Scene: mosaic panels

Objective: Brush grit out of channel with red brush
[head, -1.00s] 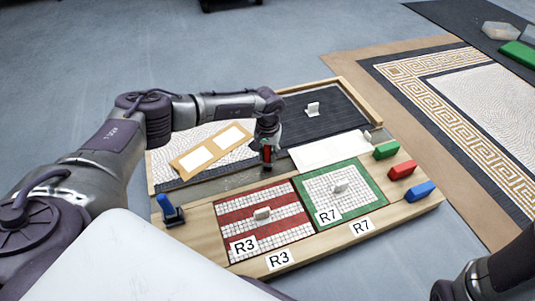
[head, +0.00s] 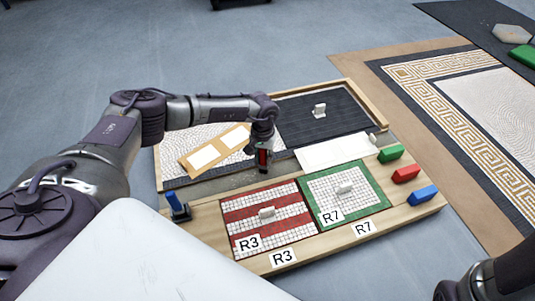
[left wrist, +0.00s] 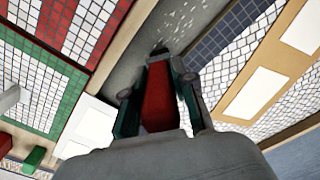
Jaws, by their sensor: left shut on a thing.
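My left gripper (head: 263,160) is shut on the red brush (left wrist: 159,98) and points down over the grey channel (head: 215,185) between the upper and lower panels. In the left wrist view its two dark fingers (left wrist: 157,88) sit on either side of the red handle. The brush tip is at or just above the channel floor; I cannot tell if it touches. Pale grit (left wrist: 180,22) lies scattered in the channel ahead of the brush, and shows as faint specks in the head view (head: 238,180). My right gripper is out of view; only part of that arm shows lower right.
A red-and-white panel (head: 240,222) and a green-bordered panel (head: 372,190) lie in the front of the wooden frame. Green (head: 390,153), red (head: 405,174) and blue (head: 422,195) blocks stand at right. A blue-handled tool (head: 178,208) stands at left. A tan card (head: 228,146) lies behind the channel.

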